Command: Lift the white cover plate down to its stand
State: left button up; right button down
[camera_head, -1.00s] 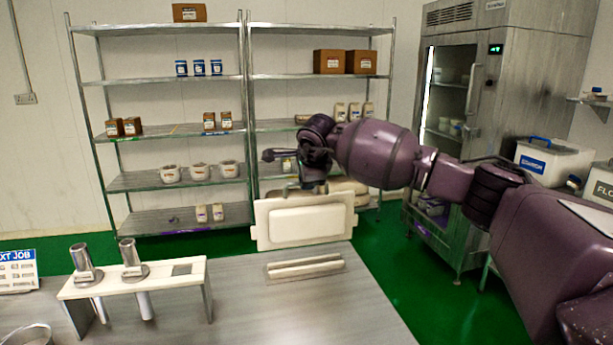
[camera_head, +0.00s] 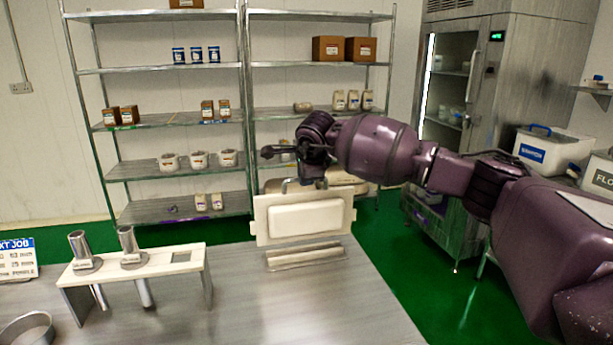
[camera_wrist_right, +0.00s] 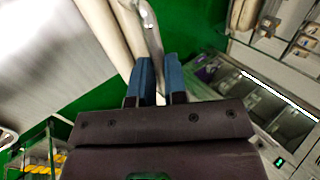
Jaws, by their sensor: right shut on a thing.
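The white cover plate (camera_head: 278,214) is an upright cream slab with a raised rectangular panel, seen face-on in the head view. Its metal handle (camera_wrist_right: 150,25) crosses the top of the right wrist view. My right gripper (camera_head: 308,181) is above the plate's top edge. Its blue fingertips (camera_wrist_right: 160,72) are shut on the handle. The stand (camera_head: 305,257) is a low slotted block on the table. The plate hangs just above it, with its lower edge close to the stand's top; I cannot tell if they touch. My left gripper is not in view.
The grey table (camera_head: 290,305) is clear in front of the stand. A white rack (camera_head: 155,258) with two metal cylinders stands at the left, near a round metal ring (camera_head: 27,328). Shelving (camera_head: 180,120) is behind; a steel cabinet (camera_head: 480,90) stands at the right.

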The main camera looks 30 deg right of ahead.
aim_at(306, 195)
jog(key=shift+r, duration=0.25)
jog(key=shift+r, duration=0.15)
jog(key=shift+f, duration=1.35)
jog(key=shift+f+b, duration=0.1)
jog(key=shift+b, duration=0.2)
jog(key=shift+f+b, duration=0.45)
jog(key=shift+f, duration=1.25)
